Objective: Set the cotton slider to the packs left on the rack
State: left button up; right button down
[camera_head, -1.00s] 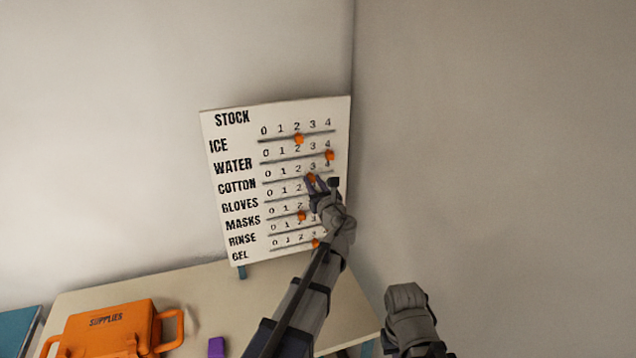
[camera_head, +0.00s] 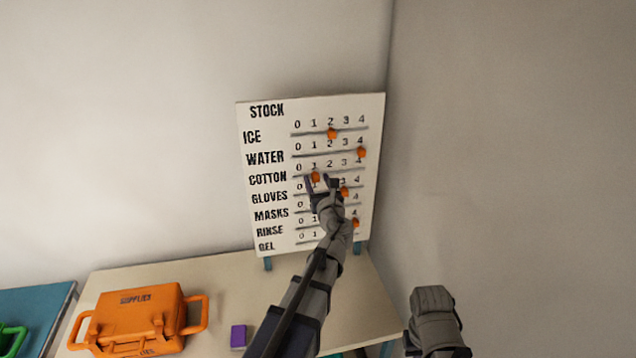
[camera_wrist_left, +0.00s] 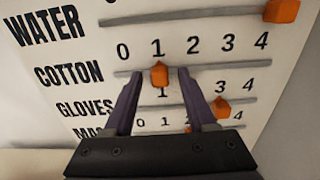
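In the left wrist view gaps show between knob and fingers. The gripper covers parts of the lower rows. My right gripper is out of view.
The water knob (camera_head: 362,153) is at 4 and the ice knob (camera_head: 332,133) at 2. A closed orange supplies case (camera_head: 140,320) and a purple block (camera_head: 238,336) are on the table.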

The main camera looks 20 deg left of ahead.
pick_arm(q)
jog(key=v, duration=0.7)
jog(key=shift+s+d, duration=0.25)
jog(key=shift+s, duration=0.1)
jog(key=s+d+f+n+g+h, duration=0.1)
jog(key=s+d+f+n+g, duration=0.3)
jog(key=f+n, duration=0.35)
jog(key=s+d+f+n+g+h, duration=0.2)
jog(key=s+f+n+g, duration=0.2)
jog(key=s+f+n, duration=0.4)
jog(key=s+d+f+n+g+h, duration=0.3)
jog(key=s+d+n, duration=0.2)
jog(key=s+d, duration=0.1)
jog(key=s+d+f+n+g+h, duration=0.2)
jog(key=s+d+f+n+g, duration=0.1)
jog(key=s+d+n+g, duration=0.1)
jog(key=s+d+n, duration=0.1)
jog(key=s+d, duration=0.1)
jog(key=d, duration=0.1)
jog(key=shift+s+d+f+h, duration=0.2)
jog(key=shift+s+d+h, duration=0.1)
jog(key=shift+h, duration=0.1)
dwell(1.1)
